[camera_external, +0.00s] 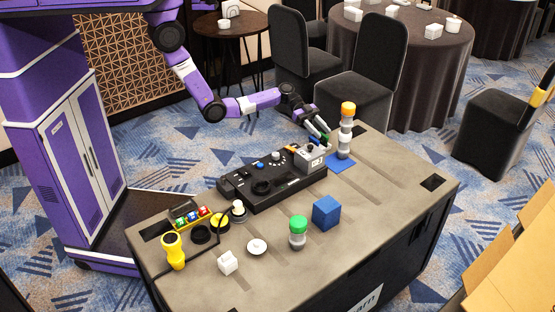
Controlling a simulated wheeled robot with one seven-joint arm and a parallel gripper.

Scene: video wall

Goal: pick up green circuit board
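A small dark green piece (324,139), possibly the green circuit board, shows at the far edge of the table by the black device's grey end box. It is too small to make out clearly. My gripper (319,128) reaches down from the upper left, with its pale fingertips just above and beside this green piece. I cannot tell whether the fingers touch it or how far apart they are.
The right side is mostly clear.

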